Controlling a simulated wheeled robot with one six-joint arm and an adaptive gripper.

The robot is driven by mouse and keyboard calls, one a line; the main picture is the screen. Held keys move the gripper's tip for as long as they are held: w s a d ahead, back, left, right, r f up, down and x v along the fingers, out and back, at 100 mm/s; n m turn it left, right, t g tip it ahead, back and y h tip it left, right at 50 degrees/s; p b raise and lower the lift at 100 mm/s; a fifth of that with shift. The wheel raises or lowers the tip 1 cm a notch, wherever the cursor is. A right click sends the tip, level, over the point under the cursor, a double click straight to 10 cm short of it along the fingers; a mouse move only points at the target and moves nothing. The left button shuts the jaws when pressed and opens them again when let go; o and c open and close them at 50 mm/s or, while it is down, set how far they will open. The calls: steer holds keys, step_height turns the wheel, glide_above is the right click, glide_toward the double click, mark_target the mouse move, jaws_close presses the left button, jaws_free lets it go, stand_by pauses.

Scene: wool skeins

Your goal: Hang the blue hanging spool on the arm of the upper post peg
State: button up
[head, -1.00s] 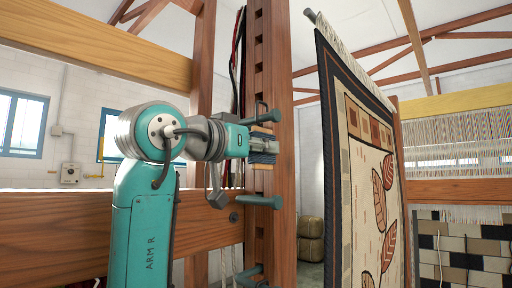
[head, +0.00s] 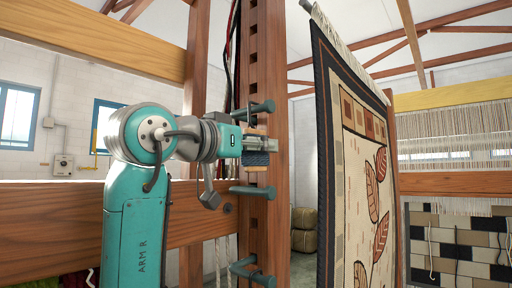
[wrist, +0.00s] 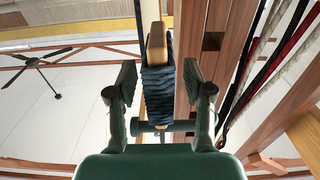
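The blue hanging spool (head: 257,159), blue yarn with pale wooden ends, is upright in front of the wooden post. It stands below the upper post peg (head: 255,109), a grey-green bar. In the wrist view the spool (wrist: 158,92) is between the two fingers of my gripper (wrist: 160,84), with a narrow gap on either side, so the gripper looks open around it. In the head view my gripper (head: 258,145) reaches in from the left at the spool's height. A dark peg (wrist: 165,127) crosses behind the spool's lower end. I cannot tell whether the spool's hanger is on a peg.
A middle peg (head: 252,191) and a lower peg (head: 250,270) stick out of the post (head: 268,65) below. A patterned rug (head: 350,150) hangs to the right. Wooden beams (head: 90,222) run behind my arm. Dark and red cords hang beside the post.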

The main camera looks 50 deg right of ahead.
steer(key=a, duration=1.2)
steer(key=shift+s, duration=0.2)
steer(key=shift+f, duration=0.1)
